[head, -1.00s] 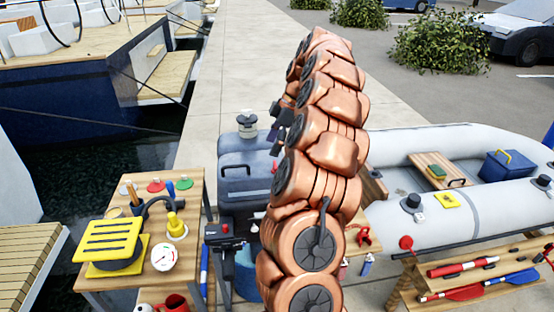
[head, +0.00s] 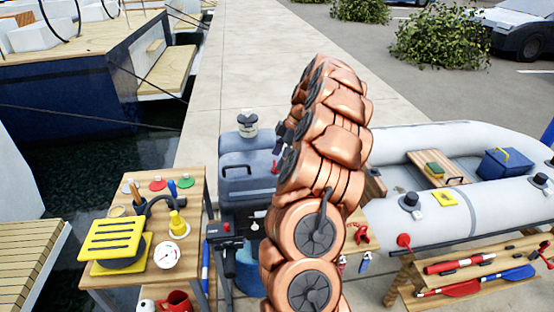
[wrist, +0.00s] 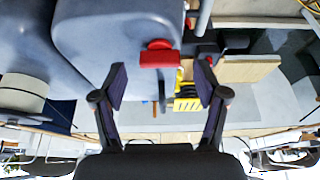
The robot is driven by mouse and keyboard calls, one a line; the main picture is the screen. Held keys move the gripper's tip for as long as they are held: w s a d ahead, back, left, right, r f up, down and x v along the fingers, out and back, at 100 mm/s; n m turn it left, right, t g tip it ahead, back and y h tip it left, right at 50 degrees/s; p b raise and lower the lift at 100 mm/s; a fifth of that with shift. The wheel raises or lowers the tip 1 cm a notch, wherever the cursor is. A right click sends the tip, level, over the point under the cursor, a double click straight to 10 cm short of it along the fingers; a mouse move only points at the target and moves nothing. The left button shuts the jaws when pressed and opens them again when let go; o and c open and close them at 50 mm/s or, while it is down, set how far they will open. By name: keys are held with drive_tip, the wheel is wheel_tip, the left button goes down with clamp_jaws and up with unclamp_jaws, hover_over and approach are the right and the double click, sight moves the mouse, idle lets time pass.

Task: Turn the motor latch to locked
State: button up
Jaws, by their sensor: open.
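The grey outboard motor (head: 240,178) stands in the middle of the head view, partly hidden behind my copper arm. Its red latch (head: 276,168) shows as a small red spot beside the arm. In the wrist view the red latch (wrist: 159,56) lies on the edge of the grey motor cowl (wrist: 105,40), with a rounded knob and a block-shaped handle. My gripper (wrist: 162,80) is open and empty, with its fingers apart to the left and right of the latch in the picture. I cannot tell the distance left to the latch. In the head view the gripper is mostly hidden.
A wooden table (head: 188,213) with a yellow slatted item (head: 112,240) and a gauge (head: 167,256) stands left of the motor. A grey inflatable boat (head: 440,152) lies to the right, behind a wooden rack (head: 440,284). Open paving (head: 255,60) lies behind.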

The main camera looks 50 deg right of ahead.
drive_tip(key=shift+x, duration=0.9)
drive_tip(key=c, duration=1.2)
drive_tip(key=shift+o, duration=0.2)
